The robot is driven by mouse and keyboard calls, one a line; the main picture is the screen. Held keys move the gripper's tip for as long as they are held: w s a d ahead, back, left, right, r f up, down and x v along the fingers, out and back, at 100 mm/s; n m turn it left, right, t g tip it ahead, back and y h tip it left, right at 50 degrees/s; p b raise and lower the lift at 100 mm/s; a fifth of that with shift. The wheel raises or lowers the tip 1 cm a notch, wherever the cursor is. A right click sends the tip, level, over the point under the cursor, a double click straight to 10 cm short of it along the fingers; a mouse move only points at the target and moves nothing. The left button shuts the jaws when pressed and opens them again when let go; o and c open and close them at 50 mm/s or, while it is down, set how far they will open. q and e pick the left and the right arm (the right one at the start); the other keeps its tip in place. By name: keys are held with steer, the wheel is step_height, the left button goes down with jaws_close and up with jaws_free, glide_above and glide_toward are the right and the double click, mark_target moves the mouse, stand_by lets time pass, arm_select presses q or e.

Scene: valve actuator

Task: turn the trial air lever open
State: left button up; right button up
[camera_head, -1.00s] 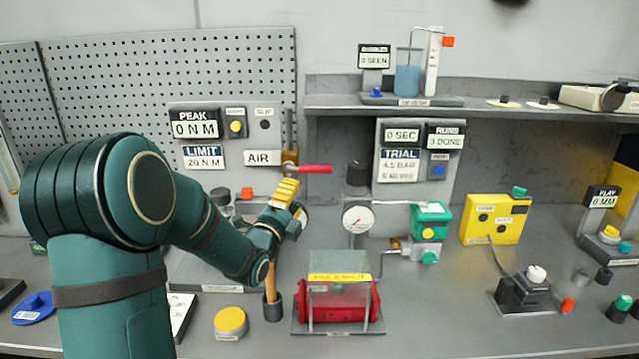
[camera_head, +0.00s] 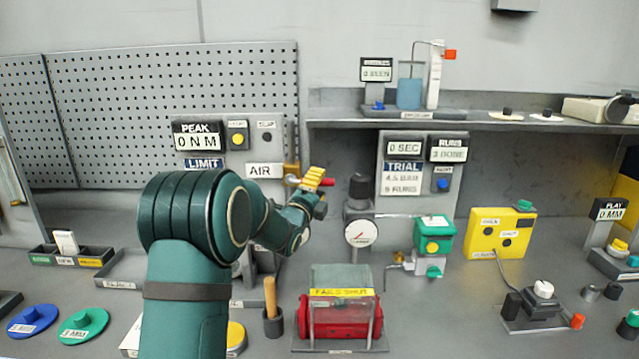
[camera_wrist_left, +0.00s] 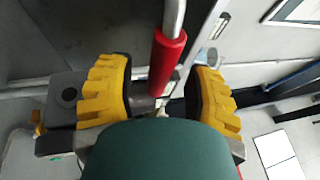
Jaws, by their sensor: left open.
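The trial air lever is a red-sleeved handle (camera_head: 327,183) on a brass valve (camera_head: 292,168) beside the AIR label (camera_head: 264,171). In the head view my left gripper (camera_head: 313,180) covers most of it. In the left wrist view the red sleeve (camera_wrist_left: 166,62) lies between the yellow fingers of my left gripper (camera_wrist_left: 163,90). The fingers are open, with gaps showing on both sides of the lever. The lever's metal end extends past the sleeve at the top of that view. My right gripper is not in view.
A pressure gauge (camera_head: 361,233) stands right of and below my gripper, with a dark knob (camera_head: 361,187) above it. A red actuator (camera_head: 340,318) under a clear guard sits below. A wooden-handled tool (camera_head: 270,297) stands upright in a holder. A shelf (camera_head: 450,124) runs along the upper right.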

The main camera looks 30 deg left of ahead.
arm_select(q)
steer(key=shift+w+a+r, duration=0.1)
steer(key=shift+w+r, duration=0.05)
steer(key=shift+w, duration=0.45)
steer(key=shift+c, duration=0.3)
jaws_close()
